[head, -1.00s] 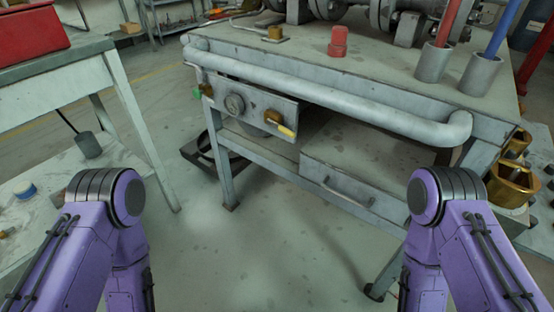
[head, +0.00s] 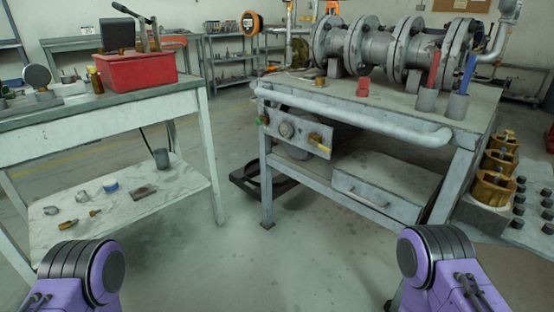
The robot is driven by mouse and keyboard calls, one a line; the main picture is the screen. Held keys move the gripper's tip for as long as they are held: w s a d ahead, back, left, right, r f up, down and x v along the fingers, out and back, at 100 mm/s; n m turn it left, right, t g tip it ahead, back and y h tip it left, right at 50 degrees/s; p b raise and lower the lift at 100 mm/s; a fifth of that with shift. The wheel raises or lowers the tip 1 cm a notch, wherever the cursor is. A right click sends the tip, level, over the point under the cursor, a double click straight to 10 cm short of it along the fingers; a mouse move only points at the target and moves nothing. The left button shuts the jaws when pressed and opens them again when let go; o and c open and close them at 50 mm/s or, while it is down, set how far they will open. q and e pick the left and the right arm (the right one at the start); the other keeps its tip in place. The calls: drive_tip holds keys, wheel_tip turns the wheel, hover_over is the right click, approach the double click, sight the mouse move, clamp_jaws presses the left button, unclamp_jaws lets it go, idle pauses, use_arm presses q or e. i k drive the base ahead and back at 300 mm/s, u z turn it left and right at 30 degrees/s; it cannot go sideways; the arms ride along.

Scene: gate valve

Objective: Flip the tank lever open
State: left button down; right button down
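The tank (head: 294,150) sits under the workbench top, mostly hidden behind a grey panel (head: 298,134). The panel carries a round gauge (head: 286,130) and a brass valve with a yellow lever (head: 319,142) at its right end. The lever slants down to the right. Both my purple arms show at the bottom corners of the head view, well short of the bench. My left and right grippers are out of the picture.
The grey workbench (head: 400,104) has a thick pipe rail (head: 350,120) along its front and a flanged pipe assembly (head: 395,48) on top. A drawer (head: 375,194) hangs below. A second table (head: 110,108) with a red toolbox (head: 138,72) stands left.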

sight(327, 150)
drive_tip(key=u, duration=1)
drive_tip(key=i, duration=0.85)
drive_tip(key=z, duration=0.65)
